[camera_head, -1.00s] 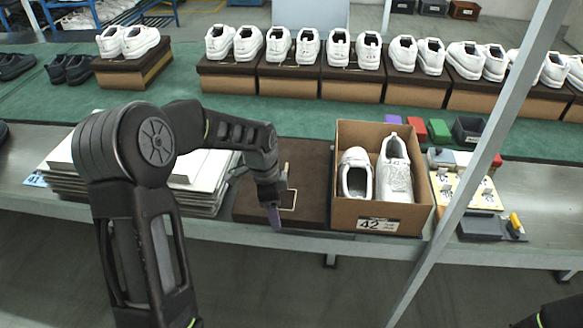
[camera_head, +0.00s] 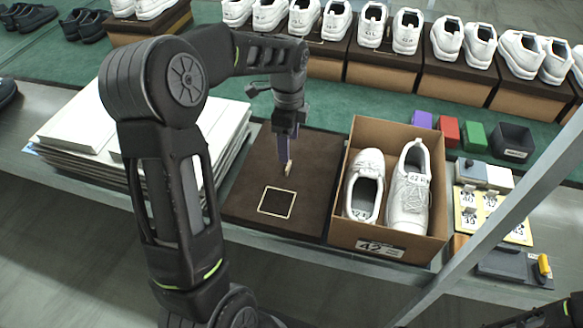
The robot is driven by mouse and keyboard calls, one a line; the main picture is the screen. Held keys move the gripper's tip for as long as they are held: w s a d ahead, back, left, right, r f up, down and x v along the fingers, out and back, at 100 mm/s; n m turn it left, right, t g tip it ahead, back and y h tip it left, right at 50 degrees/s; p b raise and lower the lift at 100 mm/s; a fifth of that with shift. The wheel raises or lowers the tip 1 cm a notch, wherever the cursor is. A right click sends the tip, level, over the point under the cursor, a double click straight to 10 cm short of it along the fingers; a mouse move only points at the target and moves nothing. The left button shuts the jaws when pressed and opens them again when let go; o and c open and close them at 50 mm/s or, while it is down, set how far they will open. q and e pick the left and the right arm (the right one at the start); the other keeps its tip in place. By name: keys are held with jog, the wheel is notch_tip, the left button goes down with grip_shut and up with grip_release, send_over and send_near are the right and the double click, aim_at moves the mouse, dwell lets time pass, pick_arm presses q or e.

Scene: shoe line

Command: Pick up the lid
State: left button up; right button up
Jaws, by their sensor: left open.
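The lid (camera_head: 246,204) is a flat dark brown square with a pale square outline on its top. It lies on the bench between a stack of white sheets and the open shoe box. My left gripper (camera_head: 287,168) points down over the back part of the lid, with its jaws open. I cannot tell whether the fingertips touch the lid. The open box (camera_head: 351,239), labelled 42, holds a pair of white shoes (camera_head: 409,195). Of my right arm, only a dark part shows at the bottom right corner; its gripper is not in view.
White sheets (camera_head: 75,130) are stacked left of the lid. Several shoe boxes with white shoes (camera_head: 385,72) line the green surface behind. Small coloured blocks (camera_head: 447,131) and yellow cards (camera_head: 466,218) lie right of the box. A grey post (camera_head: 497,221) slants across the right side.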

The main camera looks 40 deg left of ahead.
aim_at(288, 165)
pick_arm(q)
jog(key=shift+f, duration=1.35)
jog(key=shift+a+f+p, duration=0.15)
jog(key=shift+f+p, duration=0.55)
jog(key=shift+f, duration=1.95)
grip_shut()
jog(key=shift+w+r, duration=0.1)
jog(key=shift+r, duration=0.1)
notch_tip(288, 165, up, 18)
jog(key=b, duration=0.1)
